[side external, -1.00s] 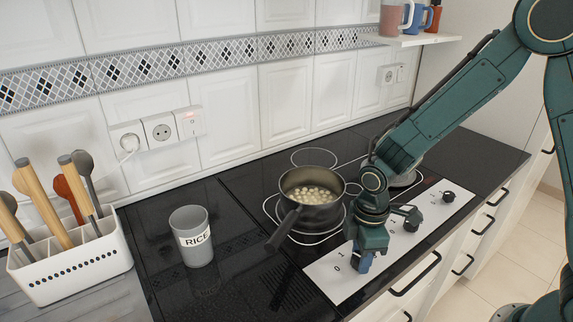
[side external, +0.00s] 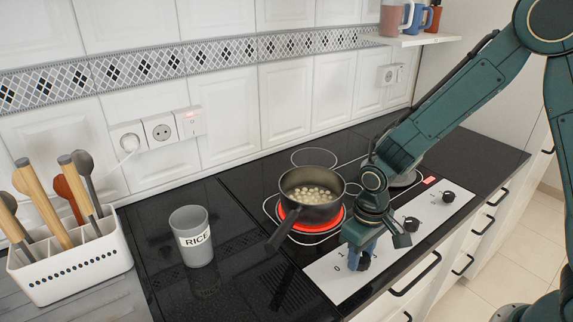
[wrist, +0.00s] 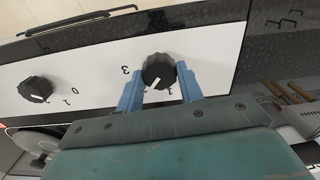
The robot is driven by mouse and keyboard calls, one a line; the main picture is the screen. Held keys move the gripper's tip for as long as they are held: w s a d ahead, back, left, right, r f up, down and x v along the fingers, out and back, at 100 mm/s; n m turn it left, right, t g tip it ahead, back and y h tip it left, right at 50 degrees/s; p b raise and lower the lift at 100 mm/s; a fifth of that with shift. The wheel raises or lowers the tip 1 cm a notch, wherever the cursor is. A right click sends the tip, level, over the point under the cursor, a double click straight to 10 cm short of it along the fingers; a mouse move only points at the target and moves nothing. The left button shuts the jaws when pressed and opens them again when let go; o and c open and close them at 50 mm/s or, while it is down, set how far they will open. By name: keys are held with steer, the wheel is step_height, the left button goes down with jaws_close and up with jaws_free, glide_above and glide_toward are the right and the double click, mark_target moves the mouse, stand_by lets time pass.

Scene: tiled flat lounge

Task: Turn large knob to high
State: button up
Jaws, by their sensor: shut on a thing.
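The black knob (side external: 364,263) at the near end of the white control panel is between the two blue fingers of my gripper (side external: 357,258). In the wrist view the same knob (wrist: 157,69) sits between the fingertips (wrist: 160,86), and my gripper is shut on it. Its white pointer line points down and left in that view. A "3" shows left of it and a "1" below it; other marks are hidden by my gripper. The burner (side external: 292,215) under the dark pot (side external: 318,213) glows red.
Two other black knobs (side external: 411,223) (side external: 448,196) sit farther along the panel. The pot holds pale round pieces and its handle points toward the front left. A grey RICE cup (side external: 193,238) and a white utensil holder (side external: 75,270) stand to the left.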

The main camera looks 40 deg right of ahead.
mark_target(362, 257)
steer(key=m, duration=0.5)
steer(key=shift+m, duration=2.4)
steer(key=o, duration=1)
steer(key=shift+r, duration=0.15)
step_height(362, 257, up, 14)
steer(key=shift+f, duration=0.25)
steer(key=shift+s+d+r, duration=0.1)
